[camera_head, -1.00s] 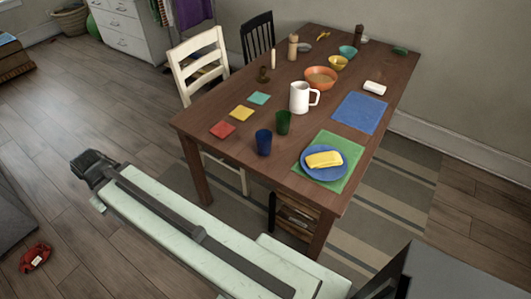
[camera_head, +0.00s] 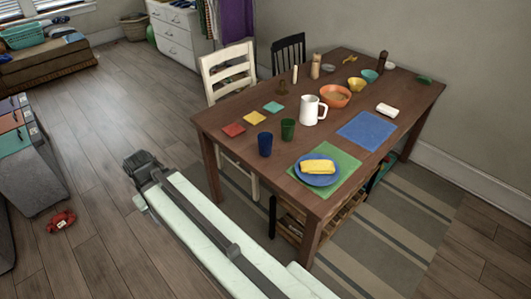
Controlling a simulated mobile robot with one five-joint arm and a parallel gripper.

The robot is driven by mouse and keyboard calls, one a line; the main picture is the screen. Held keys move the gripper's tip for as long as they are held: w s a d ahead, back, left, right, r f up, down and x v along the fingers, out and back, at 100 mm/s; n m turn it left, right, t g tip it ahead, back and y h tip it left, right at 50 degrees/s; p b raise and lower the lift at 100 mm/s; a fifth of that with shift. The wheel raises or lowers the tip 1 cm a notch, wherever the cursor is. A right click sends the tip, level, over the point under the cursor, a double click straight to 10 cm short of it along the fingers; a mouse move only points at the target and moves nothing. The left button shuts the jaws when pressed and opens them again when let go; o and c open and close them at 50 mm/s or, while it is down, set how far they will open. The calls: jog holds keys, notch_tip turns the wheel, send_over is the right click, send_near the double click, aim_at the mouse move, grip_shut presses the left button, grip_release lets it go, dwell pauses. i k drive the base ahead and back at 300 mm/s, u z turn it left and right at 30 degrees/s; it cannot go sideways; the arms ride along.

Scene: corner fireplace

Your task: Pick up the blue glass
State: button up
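The blue glass (camera_head: 265,144) stands upright near the front left edge of the wooden table (camera_head: 225,118). A green glass (camera_head: 288,129) stands just right of it and a little behind. My gripper (camera_head: 138,162) is at the far end of my pale green arm, in front of and left of the table. It is well apart from the blue glass and lower left of it in the picture. The gripper is dark and small, and its fingers cannot be made out.
A white pitcher (camera_head: 308,110) stands behind the green glass. A blue plate (camera_head: 317,173) with a yellow cloth lies on a green placemat (camera_head: 342,166). A white chair (camera_head: 228,72) stands at the table's left side. A red object (camera_head: 61,220) lies on the otherwise clear left floor.

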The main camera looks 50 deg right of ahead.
aim_at(264, 138)
jog(key=z, duration=0.15)
jog(key=i, duration=0.95)
jog(key=u, duration=0.1)
